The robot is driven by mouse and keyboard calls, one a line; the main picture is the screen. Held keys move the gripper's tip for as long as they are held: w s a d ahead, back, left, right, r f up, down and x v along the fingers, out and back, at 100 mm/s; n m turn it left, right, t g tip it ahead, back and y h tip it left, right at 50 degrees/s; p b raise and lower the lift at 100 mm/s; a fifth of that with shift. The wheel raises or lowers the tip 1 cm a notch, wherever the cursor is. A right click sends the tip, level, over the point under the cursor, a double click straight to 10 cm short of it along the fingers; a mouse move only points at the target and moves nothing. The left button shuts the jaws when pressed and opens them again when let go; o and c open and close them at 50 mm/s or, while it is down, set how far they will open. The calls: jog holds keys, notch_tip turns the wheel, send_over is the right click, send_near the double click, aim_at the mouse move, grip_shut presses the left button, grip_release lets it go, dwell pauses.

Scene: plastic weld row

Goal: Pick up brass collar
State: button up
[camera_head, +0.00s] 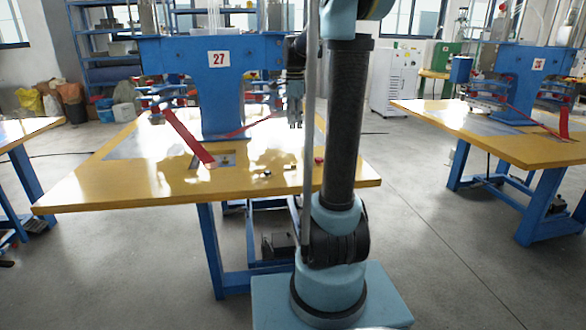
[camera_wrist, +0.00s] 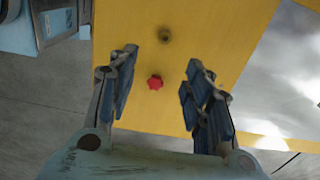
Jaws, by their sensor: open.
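A small, dull brown-gold round piece, which looks like the brass collar (camera_wrist: 164,35), lies on the yellow tabletop (camera_wrist: 200,20) in the wrist view. It is beyond my fingertips, near the top of the picture. My gripper (camera_wrist: 164,68) is open, with nothing between its fingers. In the head view my gripper (camera_head: 295,118) hangs fingers-down above the right part of the table, beside my arm. I cannot make out the collar for certain in the head view.
A red knob-like piece (camera_wrist: 155,82) lies on the table below the gap between my fingers; it also shows in the head view (camera_head: 319,160). A small dark piece (camera_head: 266,173) lies near the front edge. The blue machine marked 27 (camera_head: 217,85) stands behind.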

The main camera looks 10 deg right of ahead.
send_over(294, 165)
jog(key=w, duration=0.1)
notch_tip(294, 165, down, 12)
jog(key=shift+r, duration=0.2)
jog(key=shift+w+f, duration=0.2)
jog(key=shift+f, duration=2.7)
jog(key=c, duration=1.1)
